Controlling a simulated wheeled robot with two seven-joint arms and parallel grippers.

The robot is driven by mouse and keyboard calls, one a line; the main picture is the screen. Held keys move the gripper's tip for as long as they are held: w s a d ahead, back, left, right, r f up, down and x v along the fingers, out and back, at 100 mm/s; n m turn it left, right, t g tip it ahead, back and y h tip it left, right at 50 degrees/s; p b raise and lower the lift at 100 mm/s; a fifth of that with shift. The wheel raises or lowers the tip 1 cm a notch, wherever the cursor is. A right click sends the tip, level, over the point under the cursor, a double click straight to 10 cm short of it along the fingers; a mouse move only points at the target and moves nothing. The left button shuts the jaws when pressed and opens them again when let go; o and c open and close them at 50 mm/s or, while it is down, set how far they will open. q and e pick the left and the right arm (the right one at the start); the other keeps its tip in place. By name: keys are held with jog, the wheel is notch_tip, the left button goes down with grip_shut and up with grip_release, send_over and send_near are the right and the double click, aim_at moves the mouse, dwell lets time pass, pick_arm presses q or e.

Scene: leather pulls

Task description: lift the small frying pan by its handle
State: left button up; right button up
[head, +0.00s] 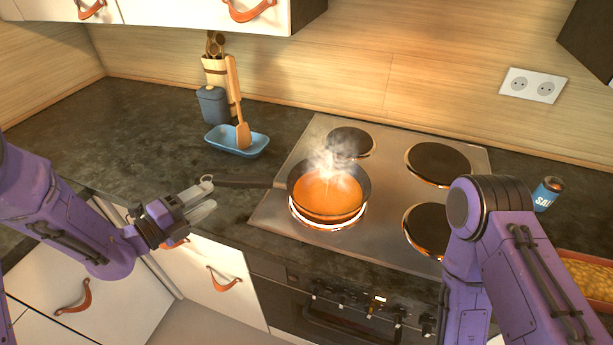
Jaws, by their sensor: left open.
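The small frying pan (328,192) sits on the front left burner of the hob, filled with orange liquid that gives off steam. Its dark handle (245,181) points left over the counter. My left gripper (210,196) is open near the handle's left end, its fingers pointing right. One finger appears beside the handle's tip and the other lower, nearer the front; I cannot tell whether they touch the handle. My right arm shows at the lower right, but its gripper is out of view.
The steel hob (385,200) has several burners. A blue tray (237,140) with a wooden spatula (242,128), a blue jar (213,105) and a utensil holder (215,72) stand behind the handle. A blue salt can (547,193) and a food dish (590,279) are at right.

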aim_at(230, 185)
pick_arm(q)
jog(key=d, duration=0.1)
jog(key=w+d+p, duration=0.1)
jog(key=w+d, duration=0.1)
jog(key=shift+w+d+r+p, duration=0.15)
jog(key=shift+w+r+p, duration=0.1)
jog(key=shift+p, duration=0.1)
jog(key=shift+w+d, duration=0.1)
jog(key=shift+d, duration=0.1)
jog(key=p+x, duration=0.2)
jog(key=x, duration=0.1)
jog(key=p+x, duration=0.1)
jog(key=x, duration=0.1)
jog(key=shift+w+a+f, duration=0.1)
jog(key=shift+w+f, duration=0.1)
jog(key=shift+f, duration=0.1)
jog(key=shift+c, duration=1.2)
grip_shut()
pick_arm(e)
jog(key=r, duration=0.5)
jog(key=shift+s+d, duration=0.15)
jog(key=shift+s, duration=0.25)
